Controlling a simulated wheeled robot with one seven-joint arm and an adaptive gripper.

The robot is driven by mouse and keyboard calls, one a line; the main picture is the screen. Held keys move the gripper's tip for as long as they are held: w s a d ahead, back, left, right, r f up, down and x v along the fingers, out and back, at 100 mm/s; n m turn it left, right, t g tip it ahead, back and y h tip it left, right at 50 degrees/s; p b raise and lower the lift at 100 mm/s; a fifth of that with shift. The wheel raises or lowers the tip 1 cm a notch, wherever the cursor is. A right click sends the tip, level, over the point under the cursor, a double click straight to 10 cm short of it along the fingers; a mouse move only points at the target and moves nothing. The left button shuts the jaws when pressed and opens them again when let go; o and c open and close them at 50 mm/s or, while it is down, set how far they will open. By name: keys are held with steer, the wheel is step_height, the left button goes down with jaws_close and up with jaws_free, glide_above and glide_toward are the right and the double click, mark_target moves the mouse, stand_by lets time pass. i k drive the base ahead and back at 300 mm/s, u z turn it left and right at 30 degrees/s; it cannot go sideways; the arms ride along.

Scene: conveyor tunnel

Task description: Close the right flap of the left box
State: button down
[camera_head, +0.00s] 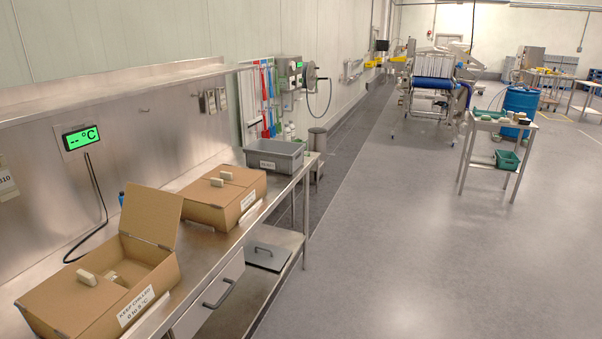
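The left box (160,282) is a brown cardboard carton at the near left end of the steel counter, with a "KEEP CHILLED" label on its front. Its right flap (151,214) stands up, raised well above the rim, and a small dark fitting shows near its lower edge. The left flap (70,298) lies flat over the left part of the box, with a pale block (87,278) on it. The right part of the box is open; a pale item (112,275) shows at the opening. My gripper is not in view.
A second carton (252,187), its flaps down, stands farther along the counter (201,240). A grey crate (291,160) is at the far end. A shelf runs along the wall above. A drawer handle (219,293) juts from the counter front.

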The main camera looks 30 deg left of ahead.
mark_target(152, 214)
steer(key=i, duration=3.2)
steer(key=u, duration=3.95)
